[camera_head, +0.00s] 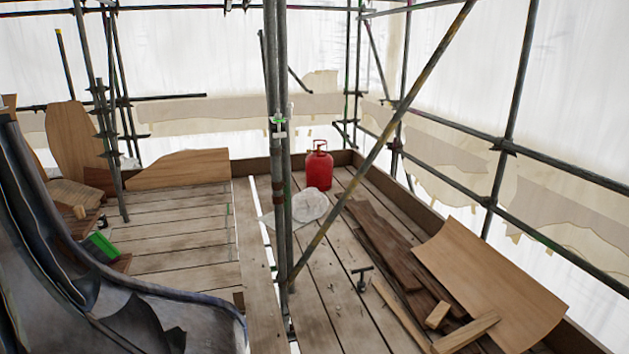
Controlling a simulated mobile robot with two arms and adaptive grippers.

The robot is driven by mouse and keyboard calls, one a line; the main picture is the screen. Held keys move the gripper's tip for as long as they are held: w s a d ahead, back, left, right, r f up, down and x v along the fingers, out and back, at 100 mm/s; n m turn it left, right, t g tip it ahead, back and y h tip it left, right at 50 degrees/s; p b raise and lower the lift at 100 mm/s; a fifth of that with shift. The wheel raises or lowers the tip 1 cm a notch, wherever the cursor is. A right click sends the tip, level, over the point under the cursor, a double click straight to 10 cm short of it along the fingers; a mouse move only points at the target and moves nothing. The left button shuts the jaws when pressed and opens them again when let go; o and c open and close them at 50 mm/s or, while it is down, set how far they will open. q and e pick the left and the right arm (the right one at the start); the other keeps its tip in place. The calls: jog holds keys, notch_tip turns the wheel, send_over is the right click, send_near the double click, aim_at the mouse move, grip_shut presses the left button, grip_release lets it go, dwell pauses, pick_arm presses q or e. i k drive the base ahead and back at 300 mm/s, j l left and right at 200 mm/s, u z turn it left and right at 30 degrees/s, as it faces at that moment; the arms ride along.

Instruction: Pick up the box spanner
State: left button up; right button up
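A small dark T-shaped tool (362,276), which looks like the box spanner, is on the plank floor right of centre. It is to the right of the foot of a diagonal scaffold pole and left of the dark boards. It is small in view, and I cannot tell whether it lies flat or stands. Neither of my grippers shows in the head view.
Upright scaffold poles (276,150) and a diagonal pole (380,140) cross the middle. Dark boards (385,245), a curved wooden sheet (490,285), a red gas cylinder (319,170) and a white bag (310,206) lie around. A grey sheet-clad structure (60,270) fills the left.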

aim_at(360, 284)
jog(key=i, duration=1.8)
